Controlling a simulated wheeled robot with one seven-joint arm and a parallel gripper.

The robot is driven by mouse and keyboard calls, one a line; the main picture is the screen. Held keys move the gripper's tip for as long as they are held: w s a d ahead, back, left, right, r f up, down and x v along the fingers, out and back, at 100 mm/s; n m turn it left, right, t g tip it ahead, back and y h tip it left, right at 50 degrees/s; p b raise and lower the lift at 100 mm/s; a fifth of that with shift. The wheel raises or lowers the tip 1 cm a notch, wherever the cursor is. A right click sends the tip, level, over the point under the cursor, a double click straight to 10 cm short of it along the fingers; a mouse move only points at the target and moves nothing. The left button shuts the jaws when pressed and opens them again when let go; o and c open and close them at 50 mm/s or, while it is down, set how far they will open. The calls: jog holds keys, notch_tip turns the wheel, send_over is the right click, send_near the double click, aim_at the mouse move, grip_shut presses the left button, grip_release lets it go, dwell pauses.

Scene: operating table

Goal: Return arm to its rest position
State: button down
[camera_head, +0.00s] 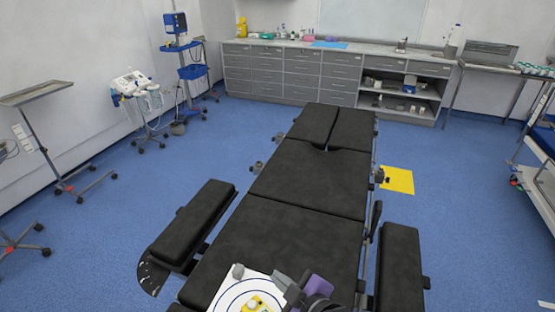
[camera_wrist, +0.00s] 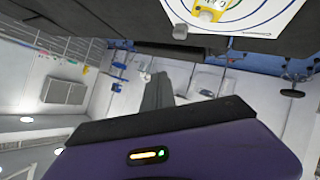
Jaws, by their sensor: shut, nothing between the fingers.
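My gripper (camera_head: 292,290) is at the bottom of the head view, with its grey end beside the white board and my purple wrist behind it. In the wrist view my grey fingers (camera_wrist: 158,90) stick out past my purple housing. They are shut and empty. The white board (camera_head: 222,297) with blue rings lies on the near part of the operating table (camera_head: 310,185). A yellow object (camera_head: 262,303) with a white round part is on it. The wrist view is upside down and shows the yellow object (camera_wrist: 208,12) at the top. My arm is mostly out of frame.
Black armrests stand at the left (camera_head: 193,225) and right (camera_head: 401,268) of the table. A small grey thing (camera_head: 238,271) is at the board's corner. Equipment stands (camera_head: 140,90), a grey tray stand (camera_head: 35,93) and cabinets (camera_head: 290,72) are farther off.

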jog(key=s+d+r+m+t+h+b, duration=0.1)
jog(key=s+d+m+t+h, duration=0.15)
jog(key=s+d+m, duration=0.4)
jog(key=s+d+r+m+t+h+b, duration=0.1)
jog(key=s+d+r+m+t+h, duration=0.2)
jog(key=s+d, duration=0.55)
jog(key=s+d+f+m+g+h+b, duration=0.1)
jog(key=s+d+m, duration=0.3)
jog(key=s, duration=1.6)
jog(key=shift+s+d+f+b, duration=0.15)
jog(key=shift+s+b, duration=0.2)
jog(key=shift+b, duration=0.45)
